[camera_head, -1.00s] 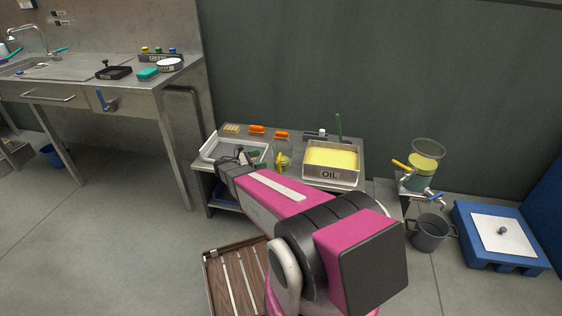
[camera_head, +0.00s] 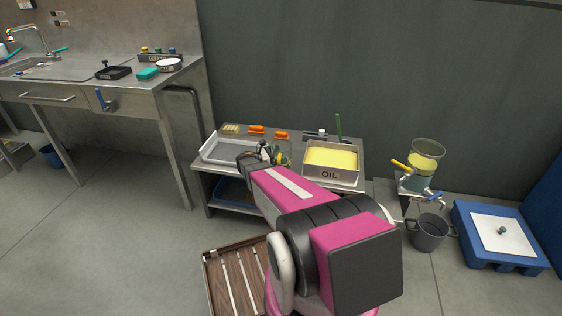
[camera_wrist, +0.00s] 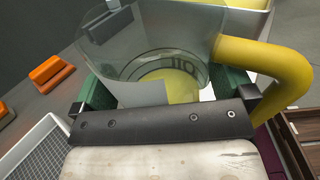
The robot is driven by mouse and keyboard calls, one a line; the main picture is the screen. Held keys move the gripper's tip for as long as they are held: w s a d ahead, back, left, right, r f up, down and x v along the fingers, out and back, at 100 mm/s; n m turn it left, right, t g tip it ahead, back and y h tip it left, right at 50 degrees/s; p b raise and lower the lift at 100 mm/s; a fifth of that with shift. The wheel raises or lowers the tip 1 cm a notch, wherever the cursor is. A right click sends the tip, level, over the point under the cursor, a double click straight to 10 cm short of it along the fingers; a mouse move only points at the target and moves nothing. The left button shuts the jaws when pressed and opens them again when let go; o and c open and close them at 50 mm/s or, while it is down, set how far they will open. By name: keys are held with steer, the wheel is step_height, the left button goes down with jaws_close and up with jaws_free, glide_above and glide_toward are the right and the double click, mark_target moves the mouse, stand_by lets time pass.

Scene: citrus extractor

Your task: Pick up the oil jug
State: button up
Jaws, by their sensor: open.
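The oil jug (camera_wrist: 165,45) is a clear vessel with a yellow handle and dark lettering, with yellow at its bottom. It fills the upper middle of the wrist view, handle to the right. My gripper (camera_wrist: 165,92) is open, with a green-padded finger on each side of the jug; I cannot tell whether either pad touches it. In the head view the jug (camera_head: 285,152) stands on the low steel table, partly hidden by my gripper (camera_head: 267,153).
An oil vat (camera_head: 331,174) of yellow liquid stands right of the jug. A grey tray (camera_head: 222,150) lies left. Orange items (camera_head: 257,130) sit at the back. A dispenser (camera_head: 424,170) and grey bucket (camera_head: 428,233) are further right.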

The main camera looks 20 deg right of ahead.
steer(key=c, duration=0.8)
